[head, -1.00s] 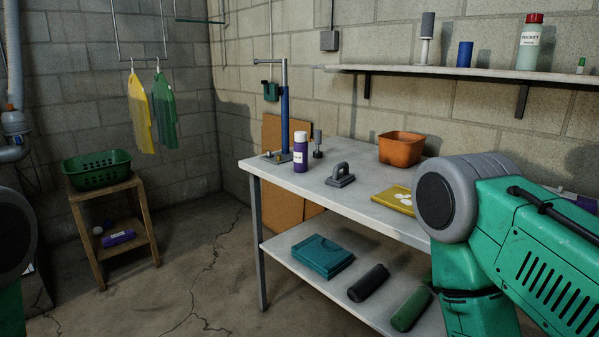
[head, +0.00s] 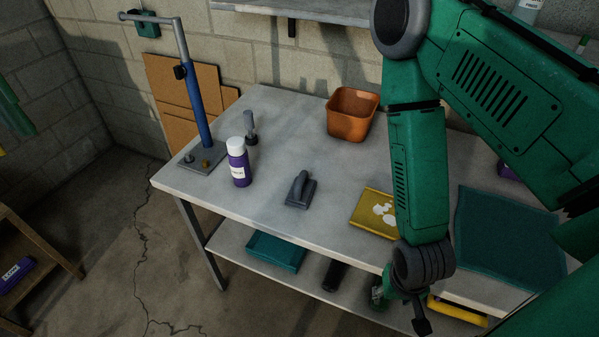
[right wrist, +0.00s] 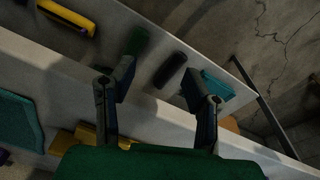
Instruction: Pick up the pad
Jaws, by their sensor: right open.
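Which thing is the pad is not certain from the frames. A grey block with a handle (head: 300,190) sits upright on the tabletop near its front edge. A flat teal piece (head: 508,236) lies on the tabletop at the right. My right gripper (head: 401,308) hangs in front of the table's front edge, apart from all three. In the right wrist view its fingers (right wrist: 160,82) are spread and empty. My left gripper is not in view.
A white-capped purple bottle (head: 238,163), a blue post stand (head: 195,105), an orange bin (head: 352,114) and a yellow flat packet (head: 372,209) stand or lie on the table (head: 260,215).

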